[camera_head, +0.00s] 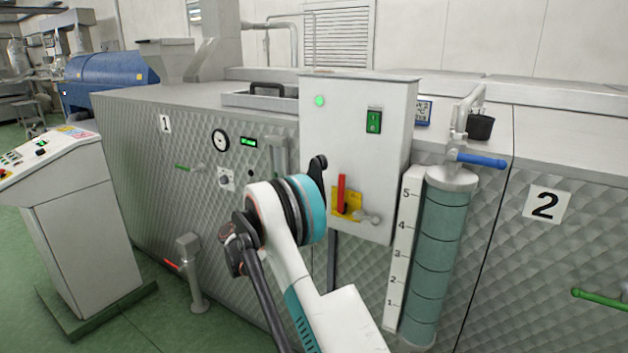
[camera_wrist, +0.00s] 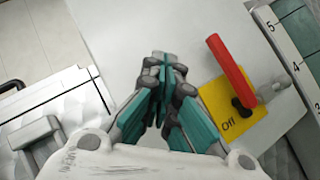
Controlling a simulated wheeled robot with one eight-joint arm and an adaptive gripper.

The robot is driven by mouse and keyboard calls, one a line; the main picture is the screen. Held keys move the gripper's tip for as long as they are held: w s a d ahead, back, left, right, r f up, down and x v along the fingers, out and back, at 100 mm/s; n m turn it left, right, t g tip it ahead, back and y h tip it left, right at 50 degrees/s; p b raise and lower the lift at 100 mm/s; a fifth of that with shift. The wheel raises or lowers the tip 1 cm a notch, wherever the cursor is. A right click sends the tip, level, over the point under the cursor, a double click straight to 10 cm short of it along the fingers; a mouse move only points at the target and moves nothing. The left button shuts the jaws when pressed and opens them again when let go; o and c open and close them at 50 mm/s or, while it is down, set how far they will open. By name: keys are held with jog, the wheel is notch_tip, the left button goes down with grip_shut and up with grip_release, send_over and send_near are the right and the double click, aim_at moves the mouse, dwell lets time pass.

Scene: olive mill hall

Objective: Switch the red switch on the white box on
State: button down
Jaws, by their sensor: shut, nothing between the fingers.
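The white box (camera_head: 345,135) is mounted on the front of the quilted metal machine. Low on its face is a yellow plate (camera_head: 354,210) with the red switch (camera_head: 341,194), a lever standing about upright in the head view. In the wrist view the red switch (camera_wrist: 229,68) slants across the yellow plate (camera_wrist: 212,95), and the word "Off" shows near its pivot end. My gripper (camera_wrist: 165,65) is shut and empty, in front of the box and left of the switch, apart from it in the picture. In the head view my wrist hides most of the gripper.
A green rocker switch (camera_head: 374,121) and a lit green lamp (camera_head: 319,100) sit higher on the box. A grey knob (camera_head: 369,218) is beside the yellow plate. Right of the box stand a numbered scale (camera_head: 402,245) and a teal cylinder (camera_head: 438,260) with a blue-handled valve (camera_head: 482,160).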

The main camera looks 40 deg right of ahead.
jog(key=a, duration=0.1)
jog(key=w+a, duration=0.1)
jog(key=a, duration=0.1)
jog(key=w+a+p, duration=0.1)
jog(key=shift+w+a+f, duration=0.1)
jog(key=shift+w+a, duration=0.15)
jog(key=shift+a, duration=0.1)
